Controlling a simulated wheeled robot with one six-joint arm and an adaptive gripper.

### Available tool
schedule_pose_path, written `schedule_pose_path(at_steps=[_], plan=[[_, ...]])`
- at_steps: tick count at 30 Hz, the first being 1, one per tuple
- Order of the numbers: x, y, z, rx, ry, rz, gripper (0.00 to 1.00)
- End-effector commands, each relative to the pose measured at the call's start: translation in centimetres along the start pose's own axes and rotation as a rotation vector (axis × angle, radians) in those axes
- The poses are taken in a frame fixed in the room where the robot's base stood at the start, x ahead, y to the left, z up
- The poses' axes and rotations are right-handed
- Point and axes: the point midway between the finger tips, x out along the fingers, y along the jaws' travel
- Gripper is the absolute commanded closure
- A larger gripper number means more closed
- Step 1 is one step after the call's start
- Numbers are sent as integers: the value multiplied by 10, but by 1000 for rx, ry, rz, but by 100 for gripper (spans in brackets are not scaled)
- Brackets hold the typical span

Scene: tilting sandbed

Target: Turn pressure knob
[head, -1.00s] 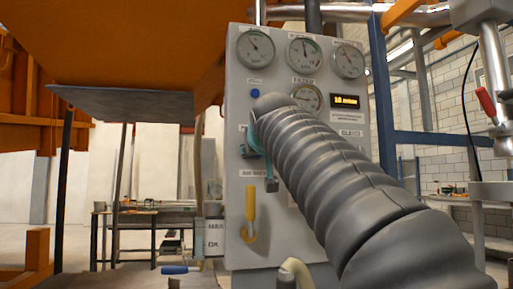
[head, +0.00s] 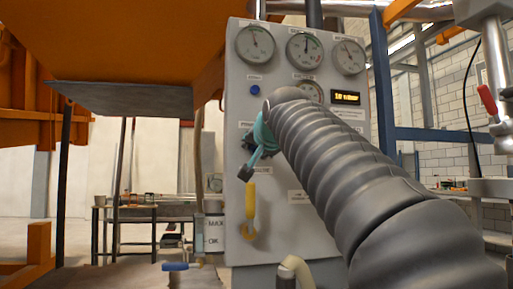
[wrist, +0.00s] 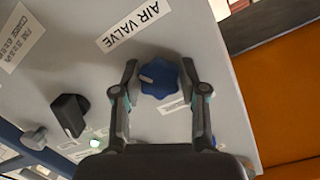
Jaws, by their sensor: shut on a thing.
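The blue lobed knob (wrist: 158,79) sits on the grey panel in the wrist view, with a pale mark on one lobe. My gripper's two fingers stand on either side of it and are shut on it. In the head view my gripper (head: 257,146), with teal parts, is at the panel's left side, tilted down to the left. The knob itself is hidden there behind my gripper and arm. A small label (wrist: 173,106) beside the knob is partly covered and I cannot read it.
The panel (head: 300,235) carries several gauges (head: 305,46), a lit display (head: 345,97) and a yellow handle (head: 250,203) below my gripper. In the wrist view an "AIR VALVE" label (wrist: 134,27) and a black switch (wrist: 70,115) are near the knob. An orange structure (head: 130,40) overhangs the left.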

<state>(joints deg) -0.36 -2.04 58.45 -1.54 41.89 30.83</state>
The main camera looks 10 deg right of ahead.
Motion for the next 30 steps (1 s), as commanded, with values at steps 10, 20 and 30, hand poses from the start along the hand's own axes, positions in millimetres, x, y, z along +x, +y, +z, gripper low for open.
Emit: schedule_pose_path(at_steps=[10, 20, 30], plan=[[0, 0, 0, 20, -1, -3, 93], [0, 0, 0, 19, -1, -3, 32], [-4, 0, -1, 19, 0, -3, 32]])
